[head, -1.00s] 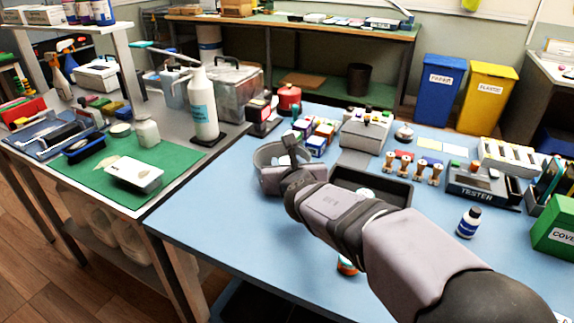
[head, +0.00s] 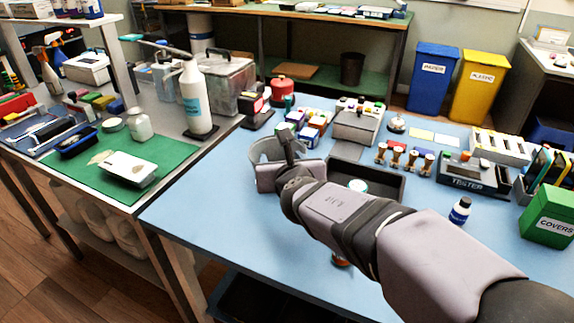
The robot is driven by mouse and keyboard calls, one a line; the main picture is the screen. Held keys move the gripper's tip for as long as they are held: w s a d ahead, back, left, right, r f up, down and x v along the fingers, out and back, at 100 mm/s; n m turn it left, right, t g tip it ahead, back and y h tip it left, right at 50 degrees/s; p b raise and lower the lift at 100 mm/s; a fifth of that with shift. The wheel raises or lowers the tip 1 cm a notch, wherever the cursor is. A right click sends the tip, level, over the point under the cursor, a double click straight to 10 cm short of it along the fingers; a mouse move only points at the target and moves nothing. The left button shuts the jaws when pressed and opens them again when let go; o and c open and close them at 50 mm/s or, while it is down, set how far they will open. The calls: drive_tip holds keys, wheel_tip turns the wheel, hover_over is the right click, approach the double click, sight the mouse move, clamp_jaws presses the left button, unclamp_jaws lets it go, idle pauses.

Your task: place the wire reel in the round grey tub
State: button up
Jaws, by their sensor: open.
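The round grey tub (head: 263,150) stands near the left side of the blue table, its near side partly covered by my gripper. My gripper (head: 287,144) is at the tub's right side, over its rim; the jaws are open, though the fingertips are hard to make out. The tub's inside is mostly hidden. A small orange-brown and white round item (head: 341,262) shows just below my forearm near the table's front edge, mostly covered by the arm. It may be the wire reel, but I cannot tell for sure.
A black tray (head: 390,184) with a round white-topped item (head: 358,186) lies behind my arm. Wooden-handled stamps (head: 404,158), a tester (head: 473,178), a small bottle (head: 460,211) and a green covers box (head: 549,213) stand to the right. The table's front left is clear.

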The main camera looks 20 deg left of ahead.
drive_tip(key=p+v, duration=0.1)
drive_tip(key=v, duration=0.7)
drive_tip(key=shift+r, duration=0.1)
drive_tip(key=w+d+m+h+p, duration=0.2)
drive_tip(key=d+m+p, duration=0.1)
drive_tip(key=d+m, duration=0.3)
drive_tip(key=w+d+m+g+h+p, duration=0.1)
drive_tip(key=d+m+h+p, duration=0.3)
drive_tip(key=d, duration=0.5)
drive_tip(key=w+d+m+h+p, duration=0.1)
drive_tip(key=w+d+m+p, duration=0.15)
drive_tip(key=d+m, duration=0.4)
drive_tip(key=s+d+f+m+g+h+p, duration=0.25)
drive_tip(key=s+d+m+g+p, duration=0.45)
drive_tip(key=s+d+m+p, duration=0.65)
drive_tip(key=s+d+r+m+g+y, duration=0.1)
drive_tip(key=s+d+m+g+y, duration=0.1)
drive_tip(key=s+m, duration=0.5)
drive_tip(key=m+g, duration=0.1)
drive_tip(key=m, duration=0.4)
drive_tip(key=shift+s+d+r+m+p, duration=0.35)
drive_tip(key=shift+s+d+m+p, duration=0.05)
